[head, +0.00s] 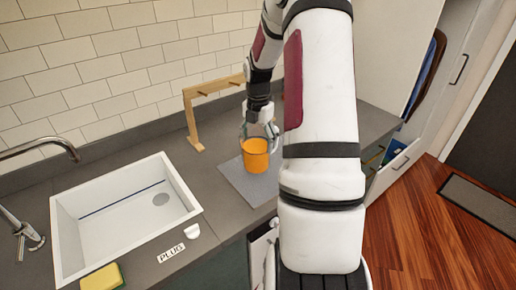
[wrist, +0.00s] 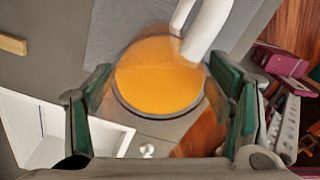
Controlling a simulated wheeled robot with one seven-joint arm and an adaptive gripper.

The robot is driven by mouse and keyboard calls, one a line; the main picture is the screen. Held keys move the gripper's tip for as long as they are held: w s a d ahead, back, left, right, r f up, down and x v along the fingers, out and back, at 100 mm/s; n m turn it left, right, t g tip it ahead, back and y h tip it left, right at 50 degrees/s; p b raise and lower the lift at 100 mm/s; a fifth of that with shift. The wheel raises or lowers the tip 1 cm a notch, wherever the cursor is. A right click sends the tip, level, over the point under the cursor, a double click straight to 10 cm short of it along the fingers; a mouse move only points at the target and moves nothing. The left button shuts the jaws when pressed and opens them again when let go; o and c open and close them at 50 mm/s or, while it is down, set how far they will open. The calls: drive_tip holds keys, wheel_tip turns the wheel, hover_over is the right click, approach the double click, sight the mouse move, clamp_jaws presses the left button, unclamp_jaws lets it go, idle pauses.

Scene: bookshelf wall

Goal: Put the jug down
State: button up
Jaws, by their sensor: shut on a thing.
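The orange jug (head: 255,158) is upright over the grey mat (head: 236,184) on the counter. I cannot tell whether its base touches the mat. My gripper (head: 262,133) is at the top of the jug, shut on it; my arm hides part of the grip. In the wrist view the jug (wrist: 158,78) shows as an orange disc with a dark lower edge, between the green finger pads of my gripper (wrist: 165,95). A white curved bar crosses its upper right edge; I cannot tell what it belongs to.
A wooden stand (head: 190,112) with pegs is behind the jug. The white sink (head: 183,185) is left, with a faucet (head: 25,230), yellow sponge (head: 102,278), PLUG label (head: 171,253) and white plug (head: 192,231). An open drawer (head: 395,172) is at right.

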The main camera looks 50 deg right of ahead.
drive_tip(key=shift+f, duration=1.7)
drive_tip(key=shift+f+p, duration=0.1)
drive_tip(key=shift+p, duration=0.2)
drive_tip(key=o, duration=1.9)
drive_tip(key=shift+o, duration=0.2)
